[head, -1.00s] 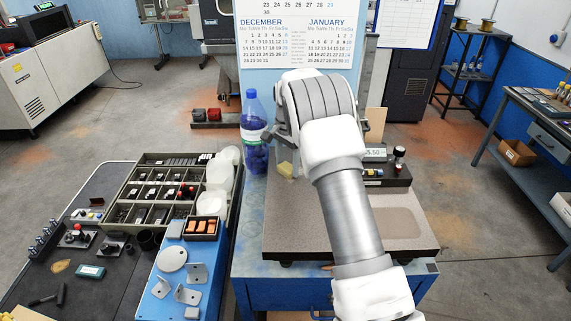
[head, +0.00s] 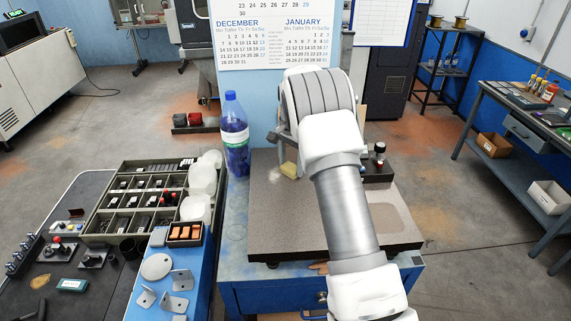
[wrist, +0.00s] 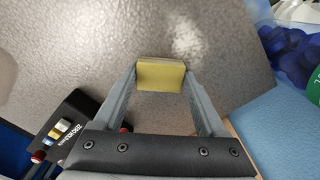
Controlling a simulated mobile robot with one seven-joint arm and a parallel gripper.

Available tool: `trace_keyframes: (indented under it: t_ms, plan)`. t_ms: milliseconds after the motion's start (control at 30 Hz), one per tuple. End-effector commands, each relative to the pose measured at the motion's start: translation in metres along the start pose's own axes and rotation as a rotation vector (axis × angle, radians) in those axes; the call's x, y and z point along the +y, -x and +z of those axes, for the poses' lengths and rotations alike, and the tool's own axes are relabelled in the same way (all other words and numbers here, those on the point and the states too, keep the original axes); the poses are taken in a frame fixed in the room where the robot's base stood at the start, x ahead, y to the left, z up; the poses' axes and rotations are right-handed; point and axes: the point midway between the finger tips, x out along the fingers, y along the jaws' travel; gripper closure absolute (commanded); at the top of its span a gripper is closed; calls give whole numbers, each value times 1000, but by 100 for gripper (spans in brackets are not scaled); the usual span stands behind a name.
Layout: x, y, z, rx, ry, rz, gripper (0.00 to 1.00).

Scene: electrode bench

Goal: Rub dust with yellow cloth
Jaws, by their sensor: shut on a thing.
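My gripper (wrist: 160,78) is shut on the yellow cloth (wrist: 160,76), a small folded block between the two fingertips. In the head view the cloth (head: 289,170) shows just left of my arm, over the back left of the speckled grey-brown plate (head: 275,225). I cannot tell whether the cloth touches the plate. My arm hides the middle of the plate and most of the gripper in the head view.
A blue bottle (head: 236,150) stands left of the plate. A black device with buttons (head: 378,170) is at the plate's back right and also shows in the wrist view (wrist: 66,128). A parts tray (head: 120,226) is at left. The plate's front left is clear.

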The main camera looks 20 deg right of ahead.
Motion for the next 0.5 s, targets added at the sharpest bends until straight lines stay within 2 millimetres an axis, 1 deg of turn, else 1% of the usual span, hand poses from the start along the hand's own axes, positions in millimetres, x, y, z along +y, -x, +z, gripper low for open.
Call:
trace_keyframes:
  t_ms: [167, 500]
  plan:
    - [-1, -1, 3, -2, 0, 5, 71]
    - [-21, 1, 24, -2, 2, 3, 71]
